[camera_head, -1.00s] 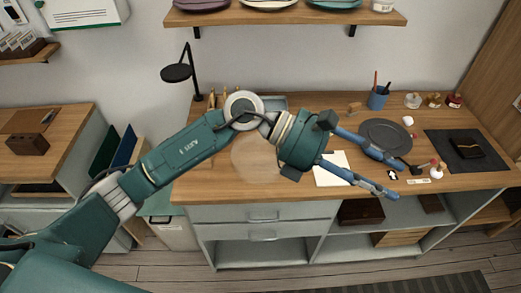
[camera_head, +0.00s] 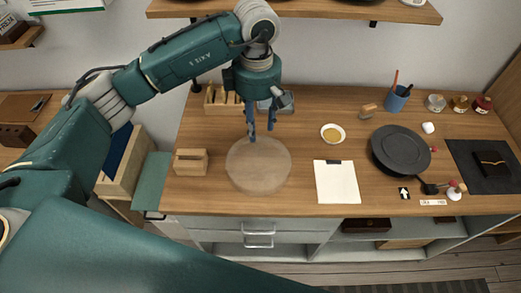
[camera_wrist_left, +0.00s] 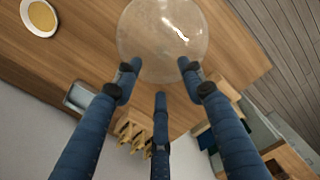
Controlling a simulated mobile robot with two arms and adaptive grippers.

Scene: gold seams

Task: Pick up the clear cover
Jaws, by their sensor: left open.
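The clear cover (camera_head: 258,166) looks like a round, see-through dome on the left part of the wooden workbench. In the left wrist view the clear cover (camera_wrist_left: 163,38) shows with a bright glint, just beyond the fingertips. My left gripper (camera_head: 261,138) points down at the cover's back edge in the head view. Its blue fingers (camera_wrist_left: 160,85) are spread and hold nothing. I cannot tell whether a fingertip touches the cover. My right gripper is not in view.
A small dish with yellow contents (camera_head: 333,134), a white sheet (camera_head: 337,184) and a dark plate (camera_head: 400,151) lie to the cover's right. A wooden block (camera_head: 190,162) stands close on its left. A wooden rack (camera_head: 221,100) stands behind.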

